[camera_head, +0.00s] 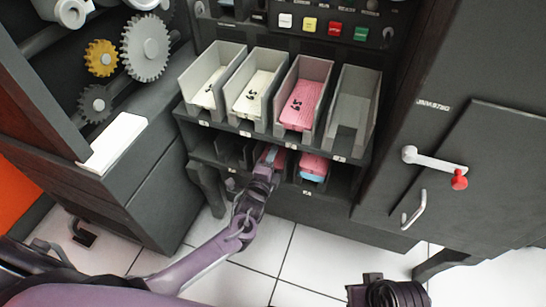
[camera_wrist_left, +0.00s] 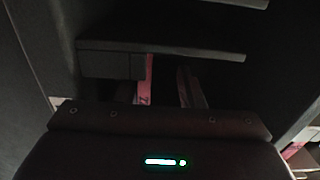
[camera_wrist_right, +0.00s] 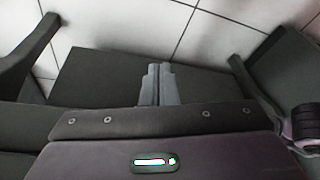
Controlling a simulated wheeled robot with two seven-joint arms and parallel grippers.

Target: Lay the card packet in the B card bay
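In the dim left wrist view, a pink strip with a dark mark (camera_wrist_left: 147,80) shows beside the left finger. The right finger stands apart from it with a dark gap between, so the left gripper looks open. I cannot read which bay is labelled B. My right gripper (camera_wrist_right: 158,84) is shut and empty over the floor; its wrist shows low in the head view.
Upper trays hold white cards (camera_head: 209,91), more white cards (camera_head: 255,91) and pink cards (camera_head: 302,103); the right upper tray (camera_head: 348,118) is empty. Another pink and blue packet (camera_head: 313,168) lies in a lower bay to the right. A crank with a red knob (camera_head: 459,180) projects at right.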

